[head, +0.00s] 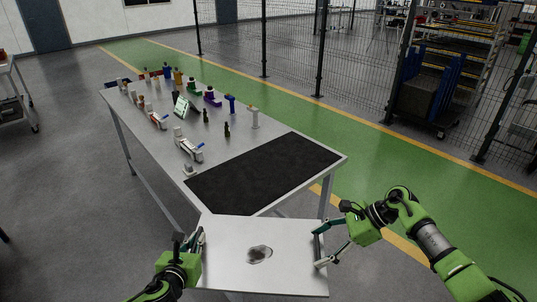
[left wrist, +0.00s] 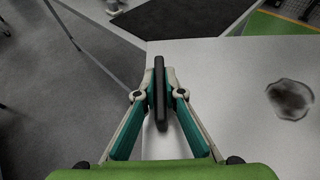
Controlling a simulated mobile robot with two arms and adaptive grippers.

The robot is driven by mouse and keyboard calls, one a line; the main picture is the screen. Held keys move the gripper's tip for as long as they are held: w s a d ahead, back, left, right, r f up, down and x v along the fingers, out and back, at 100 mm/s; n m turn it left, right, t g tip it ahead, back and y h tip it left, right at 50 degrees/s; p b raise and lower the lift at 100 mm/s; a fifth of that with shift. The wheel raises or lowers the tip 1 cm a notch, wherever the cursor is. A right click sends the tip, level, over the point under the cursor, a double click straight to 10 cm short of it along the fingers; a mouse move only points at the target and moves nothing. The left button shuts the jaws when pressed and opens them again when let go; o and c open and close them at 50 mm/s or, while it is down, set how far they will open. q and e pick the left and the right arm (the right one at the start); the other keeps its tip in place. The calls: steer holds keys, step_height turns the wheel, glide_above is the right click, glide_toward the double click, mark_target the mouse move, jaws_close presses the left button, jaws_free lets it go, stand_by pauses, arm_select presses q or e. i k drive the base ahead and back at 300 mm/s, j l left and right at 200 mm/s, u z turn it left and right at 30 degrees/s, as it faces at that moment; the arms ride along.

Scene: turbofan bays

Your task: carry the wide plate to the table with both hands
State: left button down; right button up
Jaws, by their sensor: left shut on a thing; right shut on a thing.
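The wide plate (head: 228,268) is a pale grey sheet with a dark blotch (head: 259,255) on it, in front of the table's near end. It also shows in the left wrist view (left wrist: 235,75). My left gripper (head: 199,241) is shut on a black handle (left wrist: 160,92) at the plate's left edge. My right gripper (head: 318,247) is shut at the plate's right edge; its grip is small in view. The long grey table (head: 150,112) stands beyond, with a black mat (head: 265,172) on its near end. The plate's far edge overlaps the table's near corner in view; I cannot tell the height gap.
Several small bottles, coloured tools and holders, among them a white fixture (head: 189,150), stand on the table's far part. The black mat is bare. A mesh fence (head: 290,50) and a dark cart (head: 425,95) stand behind. Green walkway (head: 350,130) lies right of the table.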

mark_target(267, 169)
steer(key=i, duration=1.55)
